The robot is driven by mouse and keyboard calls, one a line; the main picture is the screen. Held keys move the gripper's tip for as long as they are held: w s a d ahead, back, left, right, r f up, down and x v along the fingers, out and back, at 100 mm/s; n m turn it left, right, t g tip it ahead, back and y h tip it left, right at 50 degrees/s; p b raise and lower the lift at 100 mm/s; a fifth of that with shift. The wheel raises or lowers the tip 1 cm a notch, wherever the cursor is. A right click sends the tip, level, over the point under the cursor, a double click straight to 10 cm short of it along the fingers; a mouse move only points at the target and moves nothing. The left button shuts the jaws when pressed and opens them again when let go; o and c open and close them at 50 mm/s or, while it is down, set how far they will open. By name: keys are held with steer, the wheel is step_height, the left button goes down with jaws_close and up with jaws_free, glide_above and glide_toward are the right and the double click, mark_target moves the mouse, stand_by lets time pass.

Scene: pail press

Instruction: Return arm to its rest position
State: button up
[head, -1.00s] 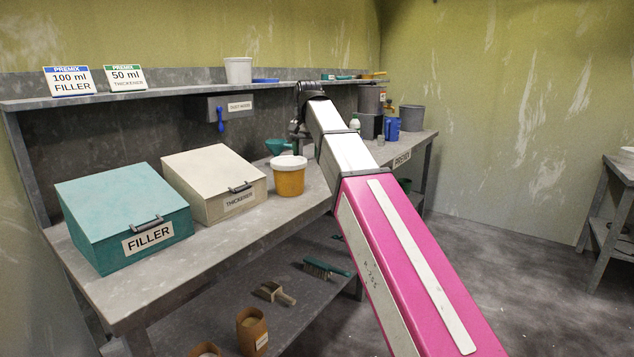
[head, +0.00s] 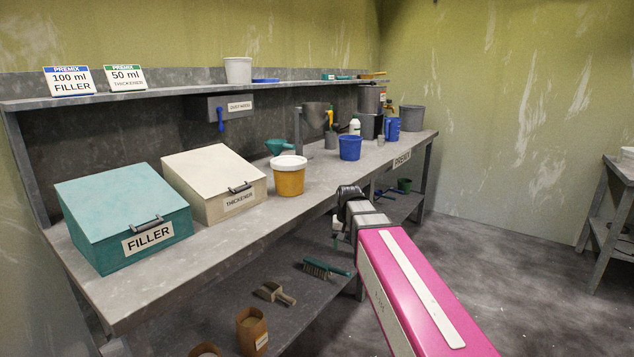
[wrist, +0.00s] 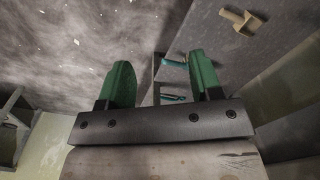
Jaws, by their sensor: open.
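My arm (head: 420,285) is folded low in front of the workbench, its dark wrist joint (head: 352,200) by the bench's front edge in the head view. In the wrist view my gripper (wrist: 160,80) shows two green fingers spread apart with nothing between them. It points down past the bench toward the floor and lower shelf. In the head view the gripper is mostly hidden or too small to make out.
The workbench (head: 215,240) holds a teal filler bin (head: 120,215), a cream thickener bin (head: 213,183), an orange tub (head: 289,178) and a blue pail (head: 350,147). Below, a brush (head: 325,268) and scoop (head: 273,292) lie on the lower shelf.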

steer(key=s+d+f, duration=0.4)
steer(key=s+f, duration=0.2)
steer(key=f, duration=0.3)
steer(key=s+d+f+n, duration=0.1)
steer(key=s+d+f, duration=0.4)
steer(key=s+f, duration=0.2)
step_height(320, 180, down, 2)
steer(key=shift+d+f, duration=0.1)
steer(key=shift+d, duration=0.05)
